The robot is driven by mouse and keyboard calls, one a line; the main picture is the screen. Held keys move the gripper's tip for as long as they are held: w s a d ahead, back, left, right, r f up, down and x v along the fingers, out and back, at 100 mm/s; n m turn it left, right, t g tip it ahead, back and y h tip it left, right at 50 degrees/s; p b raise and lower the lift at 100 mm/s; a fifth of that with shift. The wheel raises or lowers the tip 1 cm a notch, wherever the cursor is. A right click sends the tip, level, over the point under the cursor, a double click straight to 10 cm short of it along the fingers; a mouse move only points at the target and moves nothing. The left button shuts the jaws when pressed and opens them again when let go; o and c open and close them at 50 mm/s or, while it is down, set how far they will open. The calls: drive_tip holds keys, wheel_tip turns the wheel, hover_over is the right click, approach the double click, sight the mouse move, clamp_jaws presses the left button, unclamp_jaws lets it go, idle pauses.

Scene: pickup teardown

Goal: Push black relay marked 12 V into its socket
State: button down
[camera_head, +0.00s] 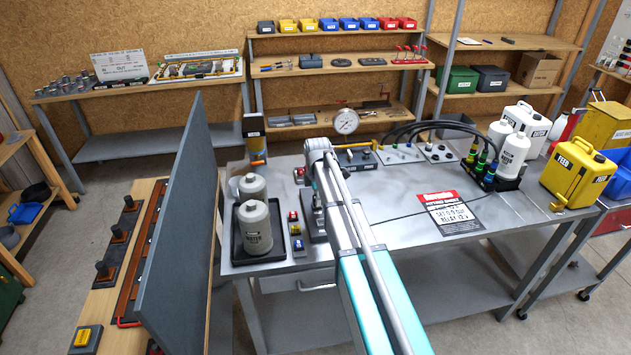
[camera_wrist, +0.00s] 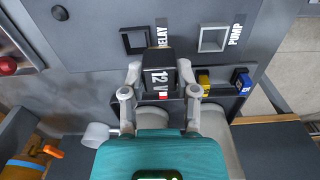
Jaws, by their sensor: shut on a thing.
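The black relay (camera_wrist: 158,60) marked 12 V is held between the two grey fingers of my gripper (camera_wrist: 160,82) in the wrist view. The black square socket frame (camera_wrist: 133,40), beside the partly covered RELAY label (camera_wrist: 162,32), lies just beyond the relay and a little to its left. The relay appears apart from this frame; its height above the panel I cannot tell. A light square frame (camera_wrist: 213,38) beside the PUMP label (camera_wrist: 236,30) lies to the right. In the head view my arm hides the relay and the gripper's fingers.
Yellow and blue blocks (camera_wrist: 203,79) (camera_wrist: 242,80) sit right of my gripper. A red knob (camera_wrist: 8,66) is at far left. The bench's right middle is mostly clear around a sign (camera_head: 446,212).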

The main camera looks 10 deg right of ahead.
drive_tip(key=shift+r, duration=0.1)
drive_tip(key=shift+w+a+r+p, duration=0.1)
drive_tip(key=shift+w+r+p, duration=0.15)
drive_tip(key=shift+r+p, duration=0.3)
drive_tip(key=r+p, duration=0.1)
drive_tip(key=w+r+p, duration=0.2)
drive_tip(key=shift+w+d+r+p, duration=0.1)
drive_tip(key=shift+d+r+p, duration=0.2)
drive_tip(key=shift+p, duration=0.1)
drive_tip(key=shift+f, duration=0.2)
drive_tip(key=shift+f+b, duration=2.35)
drive_tip(key=shift+b, duration=0.2)
drive_tip(key=shift+f+b, duration=1.35)
drive_tip(key=shift+b, duration=0.05)
drive_tip(key=shift+c, duration=1.4)
unclamp_jaws()
